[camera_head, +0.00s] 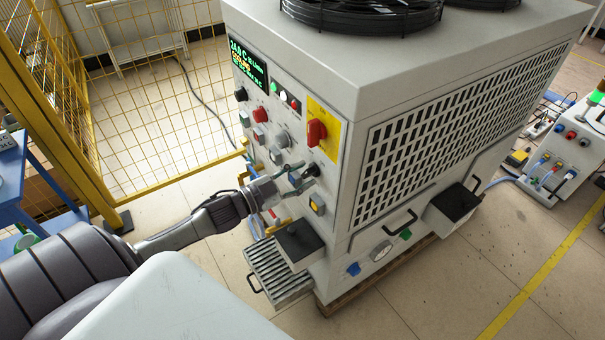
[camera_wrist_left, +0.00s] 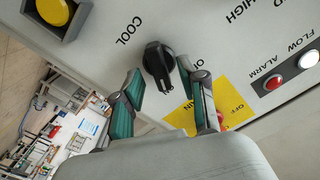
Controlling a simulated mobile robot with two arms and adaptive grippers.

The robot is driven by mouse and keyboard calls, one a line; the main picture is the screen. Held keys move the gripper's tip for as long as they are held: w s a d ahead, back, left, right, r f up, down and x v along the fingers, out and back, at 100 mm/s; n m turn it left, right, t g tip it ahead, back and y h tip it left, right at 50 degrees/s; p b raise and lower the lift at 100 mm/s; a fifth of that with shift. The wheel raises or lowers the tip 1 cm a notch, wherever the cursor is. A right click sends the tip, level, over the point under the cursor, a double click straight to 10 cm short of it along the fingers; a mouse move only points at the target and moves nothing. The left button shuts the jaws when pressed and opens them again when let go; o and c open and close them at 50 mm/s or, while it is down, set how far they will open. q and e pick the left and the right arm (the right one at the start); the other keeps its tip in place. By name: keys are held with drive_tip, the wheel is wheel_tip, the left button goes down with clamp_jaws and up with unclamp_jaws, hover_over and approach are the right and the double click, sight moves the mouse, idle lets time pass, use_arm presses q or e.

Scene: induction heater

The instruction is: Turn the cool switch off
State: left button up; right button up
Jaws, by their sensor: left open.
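The cool switch is a black rotary knob (camera_wrist_left: 157,62) beside the word COOL on the grey panel in the left wrist view. In the head view the dark knob (camera_head: 312,170) shows below the yellow plate, partly crowded by my fingers. My left gripper (camera_head: 297,182) is at the panel front, its fingers parted. In the left wrist view its two fingers (camera_wrist_left: 160,78) stand on either side of the knob's lower end, close to it. I cannot tell whether they touch it. The knob is not gripped. My right gripper is not in view.
Close by are a yellow push button (camera_wrist_left: 55,10), a red rotary switch (camera_head: 316,131) on a yellow plate, and red (camera_wrist_left: 273,82) and white (camera_wrist_left: 308,60) lamps. A black-topped box (camera_head: 298,240) juts out below. A yellow mesh fence (camera_head: 150,90) stands at the left.

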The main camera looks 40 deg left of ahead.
use_arm(q)
drive_tip(key=shift+w+d, duration=0.1)
drive_tip(key=shift+w, duration=0.2)
drive_tip(key=shift+c, duration=0.4)
clamp_jaws()
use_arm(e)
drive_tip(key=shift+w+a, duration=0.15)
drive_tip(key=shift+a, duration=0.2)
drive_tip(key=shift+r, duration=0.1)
